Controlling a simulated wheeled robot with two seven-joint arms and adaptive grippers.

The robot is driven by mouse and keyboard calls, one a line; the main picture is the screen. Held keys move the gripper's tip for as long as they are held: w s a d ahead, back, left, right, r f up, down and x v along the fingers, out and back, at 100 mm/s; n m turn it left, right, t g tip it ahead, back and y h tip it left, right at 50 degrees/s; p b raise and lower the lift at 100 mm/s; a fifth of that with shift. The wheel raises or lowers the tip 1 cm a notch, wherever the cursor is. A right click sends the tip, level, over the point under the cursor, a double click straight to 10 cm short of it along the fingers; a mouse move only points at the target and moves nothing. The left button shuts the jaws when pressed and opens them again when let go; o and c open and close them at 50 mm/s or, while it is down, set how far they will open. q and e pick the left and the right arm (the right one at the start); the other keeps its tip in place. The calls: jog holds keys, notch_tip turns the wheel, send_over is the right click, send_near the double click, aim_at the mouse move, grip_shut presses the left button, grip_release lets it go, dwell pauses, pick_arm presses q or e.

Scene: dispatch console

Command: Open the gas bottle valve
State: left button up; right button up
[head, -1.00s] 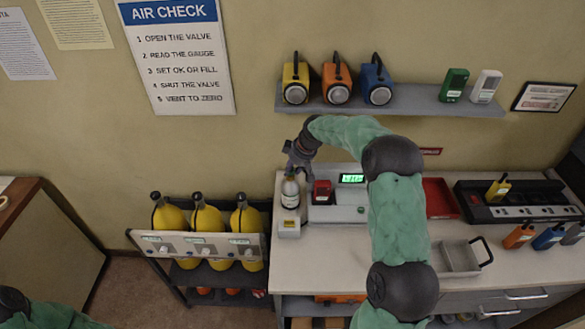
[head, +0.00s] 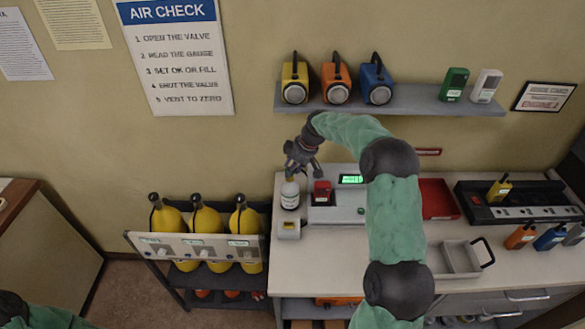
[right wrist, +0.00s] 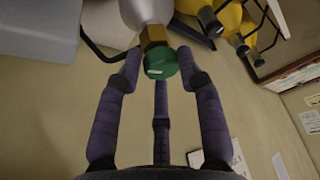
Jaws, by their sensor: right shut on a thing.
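The gas bottle (head: 290,196) is a small white and grey bottle standing upright at the left end of the worktop, beside the grey console. In the right wrist view, its grey body (right wrist: 146,12) ends in a brass neck (right wrist: 154,36) and a green valve knob (right wrist: 161,65) with a small white mark. My right gripper (head: 301,172) is above the bottle, with its fingers shut around the green knob. The knob is hidden in the head view. My left gripper is out of view; only part of that arm shows at bottom left.
A grey console (head: 345,208) with a red block and a lit green display stands right of the bottle. A rack of yellow cylinders (head: 205,225) stands left. A shelf (head: 410,105) with lamps hangs above.

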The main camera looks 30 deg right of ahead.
jog(key=o, duration=1.1)
jog(key=shift+a, duration=0.2)
jog(key=shift+d, duration=0.1)
jog(key=shift+s+d+r, duration=0.1)
jog(key=shift+d+r, duration=0.05)
jog(key=shift+r, duration=0.25)
jog(key=v, duration=1.1)
